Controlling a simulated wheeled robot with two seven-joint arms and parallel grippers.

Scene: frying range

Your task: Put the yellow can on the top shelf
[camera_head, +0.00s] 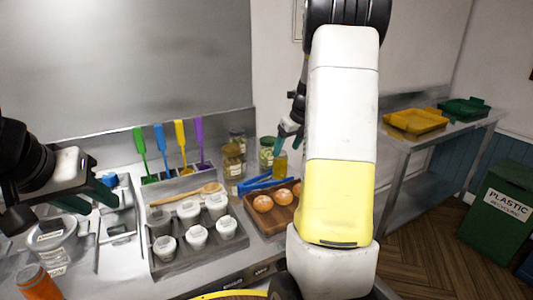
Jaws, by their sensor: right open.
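A small yellow can-like container (280,164) stands at the back of the counter beside the jars. I cannot tell for certain that it is the yellow can. My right gripper (289,132) is open just above it, partly hidden behind my own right arm. I cannot see whether its fingers touch the container. My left gripper (105,190) hangs over the left side of the counter, and its jaw opening is unclear. No top shelf is clearly visible.
Jars (232,160) stand left of the container. Blue tongs (262,184) and a wooden tray (264,222) of round orange-brown items lie in front. White cups (197,237) fill a grey rack. A side table with a yellow tray (415,121) stands right.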

